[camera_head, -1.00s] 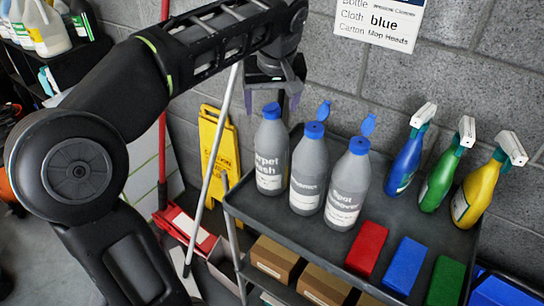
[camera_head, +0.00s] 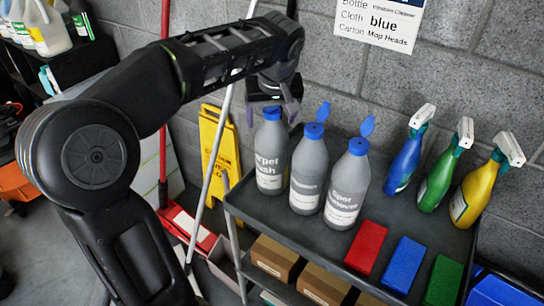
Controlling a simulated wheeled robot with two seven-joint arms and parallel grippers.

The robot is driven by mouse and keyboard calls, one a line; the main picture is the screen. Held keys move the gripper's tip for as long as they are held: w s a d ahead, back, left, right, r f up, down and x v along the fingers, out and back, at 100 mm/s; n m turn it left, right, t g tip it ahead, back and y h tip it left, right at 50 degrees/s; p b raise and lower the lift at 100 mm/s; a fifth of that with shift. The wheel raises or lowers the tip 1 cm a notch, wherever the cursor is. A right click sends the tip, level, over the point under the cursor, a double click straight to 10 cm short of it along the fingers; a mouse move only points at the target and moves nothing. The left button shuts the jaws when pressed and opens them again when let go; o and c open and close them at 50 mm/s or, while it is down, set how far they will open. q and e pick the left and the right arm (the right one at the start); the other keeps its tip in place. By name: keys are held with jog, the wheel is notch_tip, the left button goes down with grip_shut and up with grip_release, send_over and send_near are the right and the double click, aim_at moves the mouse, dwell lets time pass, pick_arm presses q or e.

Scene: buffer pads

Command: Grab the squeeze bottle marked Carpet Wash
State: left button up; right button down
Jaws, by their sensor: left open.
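The grey squeeze bottle marked Carpet Wash (camera_head: 270,160), with a blue cap, stands upright at the left end of the dark cart shelf. Part of its label reads "rpet ... sh". My left gripper (camera_head: 273,108) is open, pointing down at the top of this bottle, its fingers close around or just behind the blue cap; the exact gap is hard to tell. Two similar grey bottles stand to its right: a middle one (camera_head: 308,172) with a small label and one marked Spot Remover (camera_head: 347,190). My right gripper is not in view.
Blue (camera_head: 405,165), green (camera_head: 437,178) and yellow (camera_head: 474,192) spray bottles stand at the shelf's right. Red (camera_head: 366,248), blue (camera_head: 403,264) and green (camera_head: 445,280) blocks lie in front.

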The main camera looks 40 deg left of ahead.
pick_arm(q)
jog(key=shift+s+f, duration=0.1)
grip_shut()
dwell(0.8)
